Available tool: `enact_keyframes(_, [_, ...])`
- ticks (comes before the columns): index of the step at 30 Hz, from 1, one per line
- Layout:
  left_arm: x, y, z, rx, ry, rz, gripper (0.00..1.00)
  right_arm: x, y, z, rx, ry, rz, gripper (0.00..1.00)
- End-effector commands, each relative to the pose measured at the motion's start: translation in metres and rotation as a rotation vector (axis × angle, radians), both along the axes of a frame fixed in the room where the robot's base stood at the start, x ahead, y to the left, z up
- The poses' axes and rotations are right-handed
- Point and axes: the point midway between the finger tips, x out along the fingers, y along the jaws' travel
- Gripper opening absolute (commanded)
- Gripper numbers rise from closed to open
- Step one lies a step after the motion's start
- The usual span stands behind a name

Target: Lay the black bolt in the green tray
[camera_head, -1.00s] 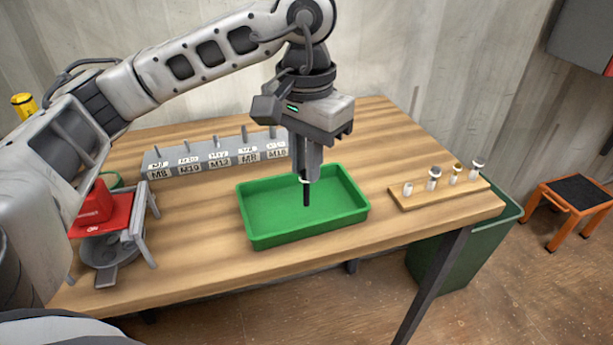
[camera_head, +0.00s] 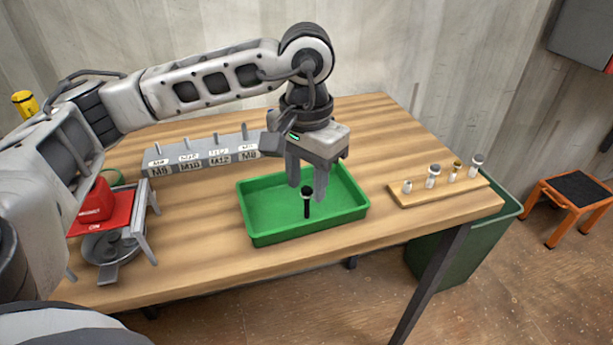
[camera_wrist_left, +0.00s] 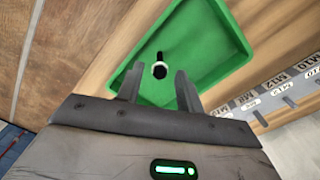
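The black bolt (camera_head: 307,205) is inside the green tray (camera_head: 262,236), upright with its pale-ringed head on top. I cannot tell whether its tip touches the tray floor. In the left wrist view the bolt (camera_wrist_left: 160,68) shows head towards me, clear of both fingers, over the tray (camera_wrist_left: 222,40). My left gripper (camera_head: 306,186) is open above the bolt, its two fingers spread on either side; its open fingers also show in the left wrist view (camera_wrist_left: 158,88). My right gripper is not in view.
A grey labelled rack with pegs (camera_head: 205,158) stands behind the tray. A wooden block with several bolts (camera_head: 440,192) is on the right. A red device on a grey stand (camera_head: 105,215) is at the left. A green bin (camera_head: 465,245) and an orange stool (camera_head: 575,195) stand beyond the table.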

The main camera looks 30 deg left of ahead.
Motion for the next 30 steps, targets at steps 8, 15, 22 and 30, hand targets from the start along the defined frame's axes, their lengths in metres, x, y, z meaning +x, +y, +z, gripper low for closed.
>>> enact_keyframes(8, [0.0, 0.0, 0.003, 0.0, 0.0, 0.0, 0.36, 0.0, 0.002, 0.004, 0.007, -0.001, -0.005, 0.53])
enact_keyframes(15, [0.001, -0.001, 0.033, -0.003, -0.006, -0.001, 0.36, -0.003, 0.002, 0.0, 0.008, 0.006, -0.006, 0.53])
enact_keyframes(22, [0.001, -0.001, 0.086, -0.002, -0.006, 0.0, 0.36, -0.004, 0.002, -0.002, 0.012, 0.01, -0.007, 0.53])
enact_keyframes(30, [0.0, 0.0, 0.121, 0.001, -0.002, 0.0, 0.36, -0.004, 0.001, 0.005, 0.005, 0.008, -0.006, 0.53])
